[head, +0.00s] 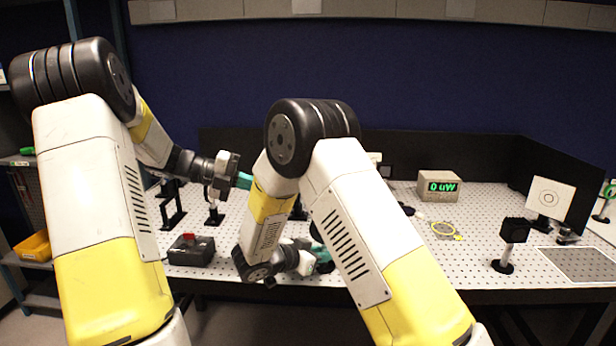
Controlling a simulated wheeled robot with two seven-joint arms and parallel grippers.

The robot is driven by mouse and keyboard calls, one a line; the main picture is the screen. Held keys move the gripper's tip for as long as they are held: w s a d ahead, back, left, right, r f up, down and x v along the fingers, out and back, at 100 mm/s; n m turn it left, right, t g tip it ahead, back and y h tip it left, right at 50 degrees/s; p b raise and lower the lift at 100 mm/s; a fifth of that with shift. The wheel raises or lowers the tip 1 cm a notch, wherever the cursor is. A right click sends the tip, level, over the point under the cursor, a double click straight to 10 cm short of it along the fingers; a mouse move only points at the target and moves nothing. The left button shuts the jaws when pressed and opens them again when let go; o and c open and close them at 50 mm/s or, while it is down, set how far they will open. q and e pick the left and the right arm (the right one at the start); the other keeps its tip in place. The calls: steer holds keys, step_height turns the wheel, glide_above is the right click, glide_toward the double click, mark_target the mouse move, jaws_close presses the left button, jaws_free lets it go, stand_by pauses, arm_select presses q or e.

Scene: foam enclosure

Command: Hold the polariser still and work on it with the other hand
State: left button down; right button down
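I cannot make out the polariser for sure; a dark part (314,230) shows beside my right forearm, and most of that area is hidden behind the arm. My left gripper (245,181) points right above the bench, its teal fingertips partly covered by my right arm's elbow section. My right gripper (322,255) is low near the bench's front edge, its teal fingers pointing right and partly behind my own forearm. Whether either gripper holds anything is hidden.
A perforated bench (400,265) has dark foam walls behind and at right. On it stand a meter (438,186) reading 0 uW, a black box with a red top (191,250), a yellow ring (444,230), a black post-mounted block (514,231) and a white target card (550,197).

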steer(key=c, duration=1.3)
jaws_free()
steer(key=shift+o, duration=0.2)
